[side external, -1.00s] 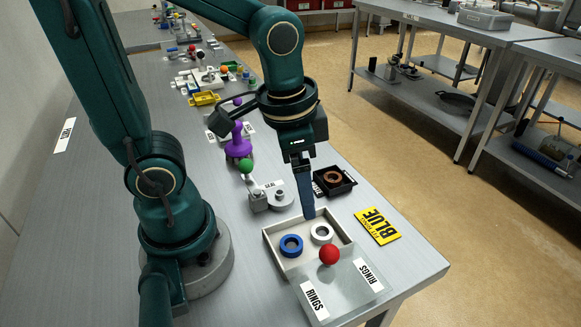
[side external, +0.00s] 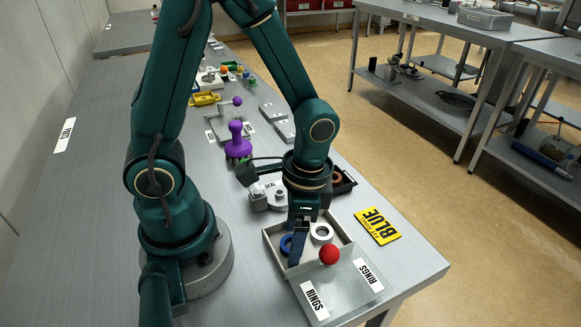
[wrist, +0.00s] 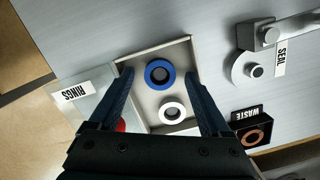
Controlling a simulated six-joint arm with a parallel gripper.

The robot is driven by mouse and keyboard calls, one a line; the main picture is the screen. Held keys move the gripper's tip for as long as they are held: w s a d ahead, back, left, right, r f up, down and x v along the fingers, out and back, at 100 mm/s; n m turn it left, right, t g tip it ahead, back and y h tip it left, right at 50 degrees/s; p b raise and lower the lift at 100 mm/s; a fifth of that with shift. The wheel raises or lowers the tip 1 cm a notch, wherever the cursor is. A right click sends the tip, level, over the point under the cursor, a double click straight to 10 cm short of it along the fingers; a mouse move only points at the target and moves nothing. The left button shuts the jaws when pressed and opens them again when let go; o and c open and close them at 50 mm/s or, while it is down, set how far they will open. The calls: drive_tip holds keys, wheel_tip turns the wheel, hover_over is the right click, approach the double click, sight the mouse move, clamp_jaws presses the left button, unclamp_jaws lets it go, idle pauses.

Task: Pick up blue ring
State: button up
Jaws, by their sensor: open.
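The blue ring (wrist: 159,73) lies flat in the open tray (side external: 345,234), beside a white ring (wrist: 172,112). In the side external view the blue ring (side external: 286,244) is partly hidden behind a finger, and the white ring (side external: 321,233) shows to its right. My gripper (side external: 298,256) points down over the tray. In the wrist view my gripper (wrist: 160,77) is open, with one finger on each side of the blue ring and neither seen touching it. How far the fingertips are above the tray floor is hard to tell.
A clear lid with a red knob (side external: 329,254) and RINGS labels adjoins the tray's near side. A yellow BLUE sign (side external: 377,226) lies to the right. A dark WASTE box (wrist: 253,130) with a copper-colored ring and a grey SEAL fixture (wrist: 250,70) stand nearby.

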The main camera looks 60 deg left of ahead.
clamp_jaws()
idle(0.4)
